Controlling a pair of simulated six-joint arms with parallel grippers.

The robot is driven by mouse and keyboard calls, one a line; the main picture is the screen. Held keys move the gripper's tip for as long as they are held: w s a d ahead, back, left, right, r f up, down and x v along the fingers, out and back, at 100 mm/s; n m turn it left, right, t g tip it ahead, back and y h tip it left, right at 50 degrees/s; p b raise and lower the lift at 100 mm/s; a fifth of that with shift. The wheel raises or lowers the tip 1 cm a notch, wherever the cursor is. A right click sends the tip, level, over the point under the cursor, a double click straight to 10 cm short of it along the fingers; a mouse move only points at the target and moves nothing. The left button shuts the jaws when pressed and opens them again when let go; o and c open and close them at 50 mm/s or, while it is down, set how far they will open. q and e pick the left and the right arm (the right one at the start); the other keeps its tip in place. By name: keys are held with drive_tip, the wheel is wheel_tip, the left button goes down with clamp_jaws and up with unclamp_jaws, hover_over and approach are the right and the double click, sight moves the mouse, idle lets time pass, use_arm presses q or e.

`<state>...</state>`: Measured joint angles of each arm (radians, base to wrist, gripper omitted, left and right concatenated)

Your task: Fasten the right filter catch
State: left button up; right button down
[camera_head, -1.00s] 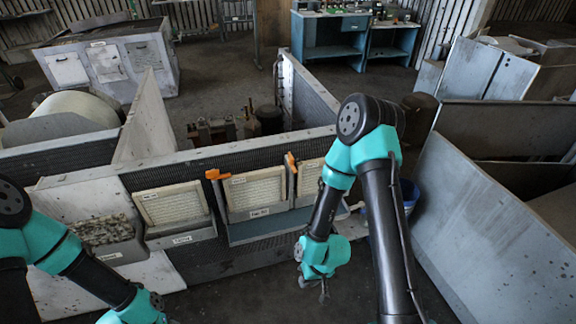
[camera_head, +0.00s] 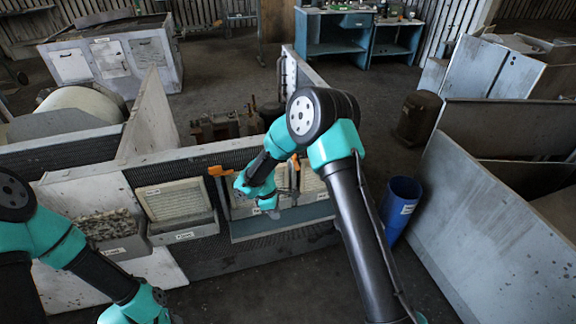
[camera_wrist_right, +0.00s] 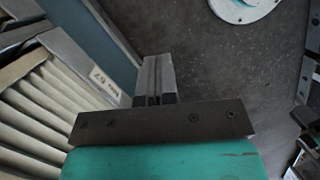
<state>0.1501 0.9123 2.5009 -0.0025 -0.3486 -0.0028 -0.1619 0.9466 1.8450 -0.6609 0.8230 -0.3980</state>
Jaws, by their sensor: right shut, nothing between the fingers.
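Two orange catches stand on the top edge of the housing front in the head view: the left catch (camera_head: 218,171) and the right catch (camera_head: 295,161). A pale pleated filter (camera_head: 245,208) between them is mostly hidden by my right arm. My right gripper (camera_head: 273,213) is in front of the housing, below and left of the right catch and apart from it. In the right wrist view my right gripper (camera_wrist_right: 153,65) is shut and empty, beside a pleated filter (camera_wrist_right: 40,115) with a labelled frame. No catch shows there. My left wrist is at the bottom edge; its fingers are out of frame.
Another filter (camera_head: 175,200) sits in the housing's left bay, with a debris tray (camera_head: 105,228) farther left. A blue bin (camera_head: 402,205) stands right of my right arm. A slanted grey panel (camera_head: 485,240) bounds the right side. The floor in front is clear.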

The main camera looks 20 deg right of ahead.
sight(295, 160)
drive_tip(key=w+a+r+n+t+h, duration=0.1)
drive_tip(key=w+r+n+h, duration=0.1)
drive_tip(key=w+r, duration=0.4)
drive_tip(key=w+a+r+n+t+h, duration=0.1)
drive_tip(key=w+r+h, duration=0.4)
drive_tip(key=r, duration=0.7)
drive_tip(key=shift+w+n, duration=0.35)
drive_tip(key=shift+n, duration=0.15)
drive_tip(key=d+r+x, duration=0.2)
drive_tip(key=x, duration=1)
drive_tip(key=shift+d+f, duration=0.25)
drive_tip(key=shift+f, duration=0.05)
